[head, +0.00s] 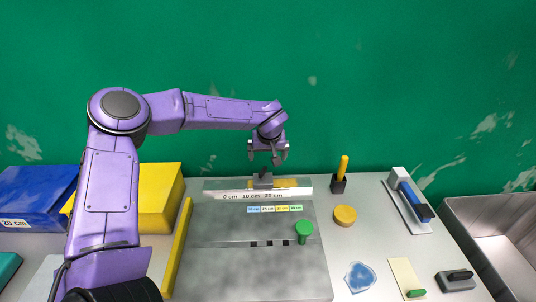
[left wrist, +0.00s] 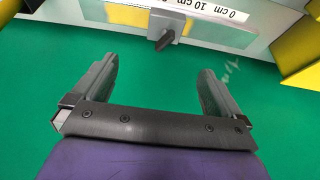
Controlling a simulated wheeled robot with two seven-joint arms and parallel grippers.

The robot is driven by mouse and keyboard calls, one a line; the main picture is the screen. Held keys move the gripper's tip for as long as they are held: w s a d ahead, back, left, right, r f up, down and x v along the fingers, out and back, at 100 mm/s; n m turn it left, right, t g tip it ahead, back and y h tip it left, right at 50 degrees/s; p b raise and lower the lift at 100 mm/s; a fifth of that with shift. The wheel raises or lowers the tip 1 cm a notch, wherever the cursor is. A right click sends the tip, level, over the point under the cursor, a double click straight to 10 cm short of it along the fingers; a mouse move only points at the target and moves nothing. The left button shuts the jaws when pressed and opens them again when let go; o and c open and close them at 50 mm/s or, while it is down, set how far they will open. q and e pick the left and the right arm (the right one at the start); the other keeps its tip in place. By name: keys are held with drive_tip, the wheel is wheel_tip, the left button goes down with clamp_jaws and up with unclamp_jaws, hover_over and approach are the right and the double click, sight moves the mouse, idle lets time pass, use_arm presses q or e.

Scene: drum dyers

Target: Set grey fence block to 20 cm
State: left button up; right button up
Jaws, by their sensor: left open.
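The grey fence block (head: 262,180) sits on a rail at the back of the grey machine table (head: 210,270). A white scale strip (head: 240,196) marked 0 cm, 10 cm and 20 cm runs along the rail. In the head view the block stands roughly between the 10 cm and 20 cm labels. It also shows with its dark handle in the left wrist view (left wrist: 167,27). My left gripper (head: 268,157) is open and empty, just above and behind the block, apart from it. The left wrist view shows its two spread fingers (left wrist: 157,68). My right gripper is not in view.
A green knob (head: 304,229) stands on the table's right part. A yellow bar (head: 177,245) lines its left edge. Yellow (head: 158,195) and blue (head: 35,195) blocks stand left. A yellow-handled tool (head: 341,175), yellow disc (head: 345,215) and grey bin (head: 490,235) are right.

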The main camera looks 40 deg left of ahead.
use_arm(q)
drive_tip(key=v, duration=0.4)
drive_tip(key=b, duration=0.6)
approach(263, 180)
drive_tip(key=p+x, duration=0.1)
drive_tip(key=x, duration=0.8)
drive_tip(key=shift+w+a+f+p, duration=0.1)
drive_tip(key=shift+w+f+p, duration=0.05)
drive_tip(key=shift+p, duration=0.2)
